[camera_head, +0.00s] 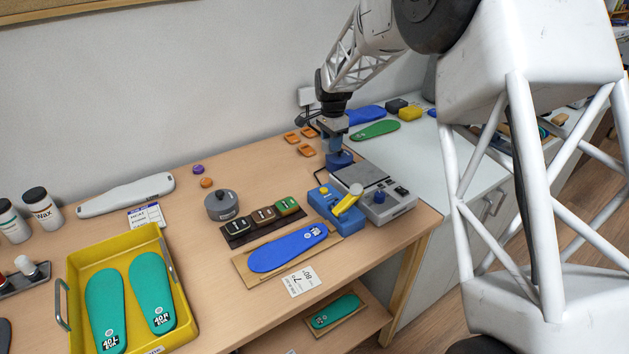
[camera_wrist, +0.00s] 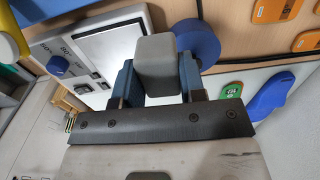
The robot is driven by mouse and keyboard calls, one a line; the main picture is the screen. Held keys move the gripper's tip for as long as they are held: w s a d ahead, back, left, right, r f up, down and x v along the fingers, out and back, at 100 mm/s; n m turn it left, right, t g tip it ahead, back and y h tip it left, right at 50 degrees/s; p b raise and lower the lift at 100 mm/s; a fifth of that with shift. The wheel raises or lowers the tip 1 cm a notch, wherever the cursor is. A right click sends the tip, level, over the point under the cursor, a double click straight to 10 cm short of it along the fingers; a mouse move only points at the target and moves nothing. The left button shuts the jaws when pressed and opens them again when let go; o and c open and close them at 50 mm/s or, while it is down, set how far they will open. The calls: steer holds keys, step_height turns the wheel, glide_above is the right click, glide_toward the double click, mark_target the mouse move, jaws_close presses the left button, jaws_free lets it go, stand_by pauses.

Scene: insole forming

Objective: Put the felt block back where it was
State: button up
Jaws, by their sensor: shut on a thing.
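A grey block (camera_wrist: 158,66), which I take to be the felt block, sits between the two blue fingers of my gripper (camera_wrist: 156,82) in the wrist view. The fingers are shut on its sides. In the head view my gripper (camera_head: 336,146) points down at the back of the wooden table, behind and left of a grey scale-like device. I cannot make out the block clearly there. A round blue piece (camera_head: 341,160) shows just below the fingers; in the wrist view it (camera_wrist: 198,42) lies beyond the block. Whether the block touches anything below is unclear.
The grey device (camera_head: 372,186) and a blue tool with a yellow lever (camera_head: 338,208) stand close by. Orange pieces (camera_head: 306,149) lie left of my gripper. A rack of small blocks (camera_head: 263,216), a blue insole (camera_head: 288,248) and a yellow tray (camera_head: 178,290) are nearer the front.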

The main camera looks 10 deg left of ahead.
glide_above(312, 181)
steer(key=f, duration=0.1)
steer(key=shift+w+f, duration=0.1)
steer(key=shift+f, duration=0.05)
steer(key=shift+f, duration=2.55)
steer(key=shift+f, duration=2.45)
steer(key=shift+f, duration=0.2)
steer(key=o, duration=0.9)
